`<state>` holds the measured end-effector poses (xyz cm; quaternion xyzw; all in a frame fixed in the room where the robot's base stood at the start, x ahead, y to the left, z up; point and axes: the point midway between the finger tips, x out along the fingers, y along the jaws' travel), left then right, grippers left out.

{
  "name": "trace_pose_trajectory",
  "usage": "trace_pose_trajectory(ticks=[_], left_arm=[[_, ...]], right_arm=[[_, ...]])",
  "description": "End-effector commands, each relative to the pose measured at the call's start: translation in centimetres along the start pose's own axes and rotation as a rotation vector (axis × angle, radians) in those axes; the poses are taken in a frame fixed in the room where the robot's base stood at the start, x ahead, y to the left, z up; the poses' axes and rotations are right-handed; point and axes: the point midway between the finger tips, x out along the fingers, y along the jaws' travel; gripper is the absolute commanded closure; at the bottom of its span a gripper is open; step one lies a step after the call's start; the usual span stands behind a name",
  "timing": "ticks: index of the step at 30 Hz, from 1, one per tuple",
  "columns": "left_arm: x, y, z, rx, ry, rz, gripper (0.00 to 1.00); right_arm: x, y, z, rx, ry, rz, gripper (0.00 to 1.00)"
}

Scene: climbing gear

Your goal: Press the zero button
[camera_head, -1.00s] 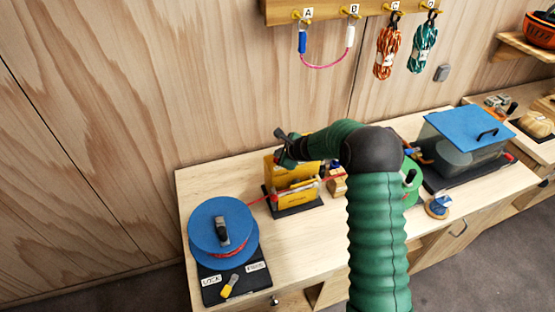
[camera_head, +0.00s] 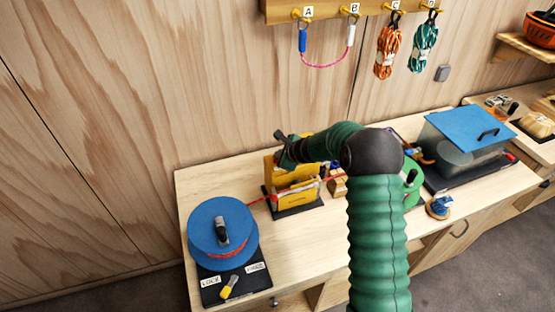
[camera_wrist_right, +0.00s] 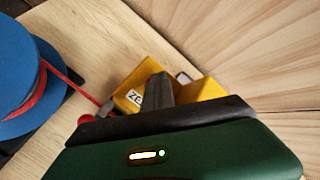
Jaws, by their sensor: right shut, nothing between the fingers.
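A yellow device (camera_head: 298,194) stands on a dark base on the workbench, with a red line running into it from the left. In the right wrist view, the yellow device (camera_wrist_right: 205,89) shows a white label (camera_wrist_right: 134,97) reading "ZE", the rest hidden behind my gripper. The zero button itself cannot be made out. My right gripper (camera_head: 281,136) is shut and empty, just above the yellow device; its fingers (camera_wrist_right: 160,83) cover part of it in the wrist view. Whether they touch it cannot be told. My left gripper is not in view.
A blue spool (camera_head: 222,232) with red line stands at the left, beside LOCK and FREE labels and a yellow lever (camera_head: 229,287). A clear bin with a blue lid (camera_head: 462,136) stands at the right. Coiled ropes (camera_head: 388,52) hang on the wall rack.

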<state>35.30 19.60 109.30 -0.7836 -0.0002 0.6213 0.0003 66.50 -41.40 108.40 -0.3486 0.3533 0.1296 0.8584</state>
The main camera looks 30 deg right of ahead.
Motion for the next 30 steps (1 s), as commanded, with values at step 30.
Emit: trace_pose_trajectory(ticks=[30], left_arm=[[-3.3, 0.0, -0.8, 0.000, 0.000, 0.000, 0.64]], right_arm=[[-2.6, -1.9, 1.9, -0.001, 0.000, 0.000, 1.00]])
